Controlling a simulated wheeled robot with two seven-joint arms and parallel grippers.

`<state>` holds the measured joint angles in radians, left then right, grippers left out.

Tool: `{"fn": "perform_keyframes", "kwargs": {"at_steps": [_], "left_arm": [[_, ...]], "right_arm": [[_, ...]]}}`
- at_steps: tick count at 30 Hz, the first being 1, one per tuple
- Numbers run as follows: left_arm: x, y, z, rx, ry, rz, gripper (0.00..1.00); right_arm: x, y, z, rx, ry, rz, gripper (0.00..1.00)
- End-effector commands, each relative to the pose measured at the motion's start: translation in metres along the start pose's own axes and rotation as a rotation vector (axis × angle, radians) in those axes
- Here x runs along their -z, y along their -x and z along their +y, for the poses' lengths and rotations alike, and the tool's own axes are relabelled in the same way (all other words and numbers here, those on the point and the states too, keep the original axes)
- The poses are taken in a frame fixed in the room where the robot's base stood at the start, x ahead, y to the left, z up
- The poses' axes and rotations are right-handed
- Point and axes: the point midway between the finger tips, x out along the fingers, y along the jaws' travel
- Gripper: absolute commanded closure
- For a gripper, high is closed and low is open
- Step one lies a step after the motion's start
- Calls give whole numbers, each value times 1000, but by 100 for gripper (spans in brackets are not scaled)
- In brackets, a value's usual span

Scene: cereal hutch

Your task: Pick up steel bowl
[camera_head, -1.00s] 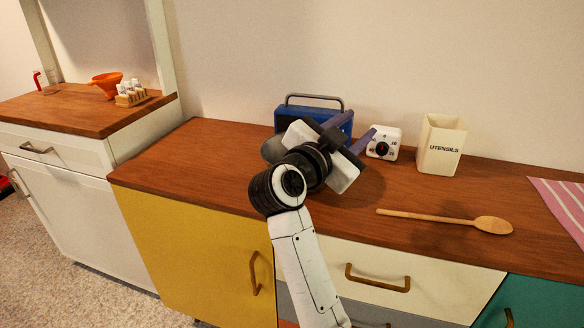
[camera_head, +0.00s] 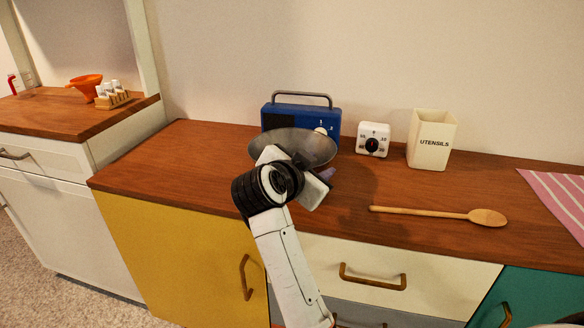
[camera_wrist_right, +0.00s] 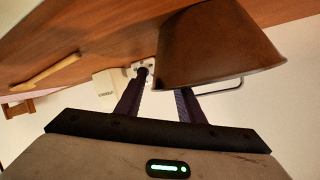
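The steel bowl (camera_head: 290,143) stands on the wooden counter in front of the blue radio, partly hidden by my right gripper. In the right wrist view it appears as a brown-tinted bowl (camera_wrist_right: 215,45) close beyond the fingers. My right gripper (camera_head: 322,172) is low at the bowl's near right side. In the wrist view its two dark fingers (camera_wrist_right: 163,85) are apart, one left of the bowl's edge and the other with its tip hidden behind the rim. I cannot tell whether either finger touches the bowl. My left gripper is not in view.
The blue radio (camera_head: 275,116) is close behind the bowl. A white timer (camera_head: 373,139) and a utensils holder (camera_head: 432,140) stand to the right. A wooden spoon (camera_head: 430,213) lies in front of them. The counter (camera_head: 170,165) left of the bowl is clear.

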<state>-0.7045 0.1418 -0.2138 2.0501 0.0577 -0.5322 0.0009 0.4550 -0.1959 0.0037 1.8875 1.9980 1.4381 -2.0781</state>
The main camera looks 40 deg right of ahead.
Motion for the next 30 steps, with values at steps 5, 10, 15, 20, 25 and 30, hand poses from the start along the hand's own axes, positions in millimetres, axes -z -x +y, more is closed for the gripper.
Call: {"fn": "perform_keyframes", "kwargs": {"at_steps": [5, 10, 15, 20, 25, 30], "left_arm": [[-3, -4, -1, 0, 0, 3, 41], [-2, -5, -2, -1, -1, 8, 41], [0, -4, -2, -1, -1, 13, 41], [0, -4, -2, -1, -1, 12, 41], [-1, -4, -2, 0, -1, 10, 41], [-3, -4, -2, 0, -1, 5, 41]], "right_arm": [[0, -32, 1, -1, 0, 4, 65], [0, -48, 0, 0, 0, 2, 65], [0, -50, 0, 0, 0, 1, 65], [0, -49, 0, 0, 0, 1, 79], [0, -49, 0, -1, 0, 1, 100], [1, -49, 0, -1, 0, 2, 100]]}}
